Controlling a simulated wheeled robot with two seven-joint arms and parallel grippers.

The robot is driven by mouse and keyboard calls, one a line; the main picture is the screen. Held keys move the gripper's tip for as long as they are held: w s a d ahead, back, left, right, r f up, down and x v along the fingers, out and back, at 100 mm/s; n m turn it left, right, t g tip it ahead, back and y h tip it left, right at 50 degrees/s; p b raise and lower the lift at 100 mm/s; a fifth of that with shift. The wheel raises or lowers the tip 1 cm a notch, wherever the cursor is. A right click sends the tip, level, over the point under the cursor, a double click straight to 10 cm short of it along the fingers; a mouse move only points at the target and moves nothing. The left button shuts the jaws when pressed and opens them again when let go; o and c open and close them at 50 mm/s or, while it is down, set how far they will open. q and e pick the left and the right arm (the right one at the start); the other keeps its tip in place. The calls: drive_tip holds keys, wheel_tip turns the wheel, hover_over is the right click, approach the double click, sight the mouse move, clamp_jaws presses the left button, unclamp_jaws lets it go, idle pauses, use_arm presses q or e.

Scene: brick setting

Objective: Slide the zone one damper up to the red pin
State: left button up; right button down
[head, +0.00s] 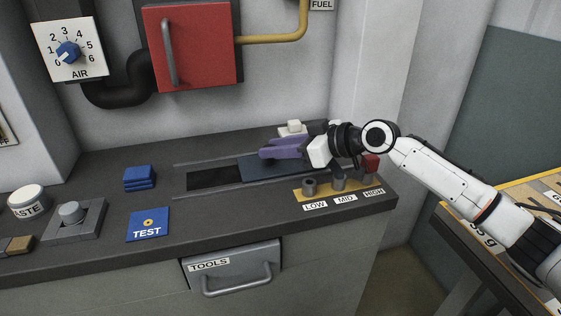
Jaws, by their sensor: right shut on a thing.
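The damper is a dark blue sliding plate (258,170) on the counter, between two long rails. It covers the right part of a black slot (214,178). My right gripper (277,147), with purple parts at its front, reaches in from the right over the plate. It is shut on the damper's handle, which it largely hides. The red pin (371,161) stands at the HIGH label, partly behind my right wrist. The plate's right end is hidden by my gripper. My left gripper is out of view.
To the left on the counter are a blue block stack (139,178), a blue TEST plate (148,225) and a grey push button (71,213). A TOOLS drawer (232,266) is below. A red box (190,48) and an AIR dial (68,52) are on the wall.

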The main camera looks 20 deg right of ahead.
drive_tip(key=shift+d, duration=0.2)
drive_tip(key=c, duration=1.4)
unclamp_jaws()
drive_tip(key=v, duration=0.9)
drive_tip(key=shift+s+d, duration=0.2)
drive_tip(key=shift+d, duration=0.05)
drive_tip(key=shift+s+d+r, duration=0.15)
drive_tip(key=shift+s+r, duration=0.05)
drive_tip(key=shift+s, duration=0.05)
